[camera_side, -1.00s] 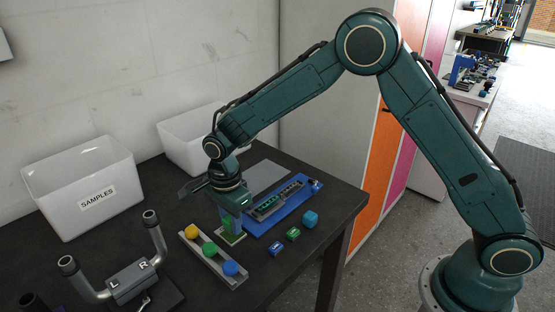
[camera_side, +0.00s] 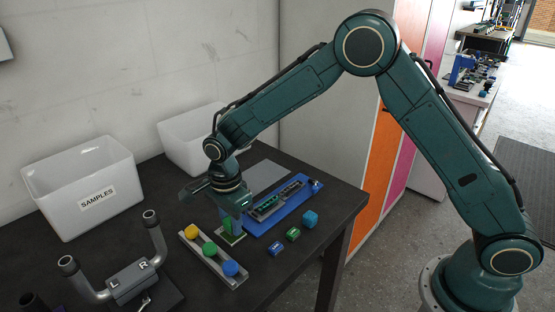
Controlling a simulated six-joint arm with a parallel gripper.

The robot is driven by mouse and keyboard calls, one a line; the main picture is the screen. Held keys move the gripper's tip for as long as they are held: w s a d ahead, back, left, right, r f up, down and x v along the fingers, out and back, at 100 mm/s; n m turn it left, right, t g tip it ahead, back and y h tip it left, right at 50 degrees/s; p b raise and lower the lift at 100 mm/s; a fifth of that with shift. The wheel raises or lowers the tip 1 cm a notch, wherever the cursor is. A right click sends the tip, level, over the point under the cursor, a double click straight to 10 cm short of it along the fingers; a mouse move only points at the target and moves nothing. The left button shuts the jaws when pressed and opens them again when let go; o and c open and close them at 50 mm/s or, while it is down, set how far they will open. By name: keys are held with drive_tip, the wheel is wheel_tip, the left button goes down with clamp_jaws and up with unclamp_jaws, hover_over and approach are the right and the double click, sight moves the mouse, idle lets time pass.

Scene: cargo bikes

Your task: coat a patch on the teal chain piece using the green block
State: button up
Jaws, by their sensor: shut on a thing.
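My gripper (camera_side: 228,212) points down over the table and is shut on the green block (camera_side: 228,225). The block is just above or touching a small pale-edged green pad (camera_side: 232,239); I cannot tell which. My gripper hides the block's upper part. To the right, a blue tray (camera_side: 262,226) bears a grey holder (camera_side: 267,211) with dark and teal-green pieces (camera_side: 268,203) in it. The teal chain piece seems to be among these, but it is too small to tell.
A grey rack (camera_side: 213,263) with yellow, green and blue knobs stands in front. A SAMPLES bin (camera_side: 84,207), another white bin (camera_side: 190,145) and a handlebar (camera_side: 130,280) flank the work.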

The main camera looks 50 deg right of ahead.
drive_tip(key=shift+f, duration=0.65)
idle(1.7)
drive_tip(key=shift+r, duration=0.15)
drive_tip(key=shift+r, duration=3.5)
drive_tip(key=shift+d, duration=0.15)
drive_tip(key=d+n, duration=0.6)
drive_tip(key=d+f+n, duration=0.1)
drive_tip(key=d+n, duration=0.2)
drive_tip(key=n, duration=0.1)
drive_tip(key=shift+s+d+f, duration=0.1)
drive_tip(key=shift+s+d, duration=0.15)
drive_tip(key=shift+d, duration=0.05)
drive_tip(key=d+n, duration=0.2)
drive_tip(key=n, duration=0.1)
drive_tip(key=s+d+n, duration=0.1)
drive_tip(key=d, duration=0.1)
drive_tip(key=shift+f, duration=0.25)
drive_tip(key=shift+s+d+f+n, duration=0.1)
drive_tip(key=shift+s+d+n, duration=0.15)
drive_tip(key=shift+d+n, duration=0.65)
drive_tip(key=shift+s+d+f+n, duration=0.15)
drive_tip(key=shift+d+n, duration=0.4)
drive_tip(key=shift+n, duration=0.55)
drive_tip(key=shift+r, duration=0.1)
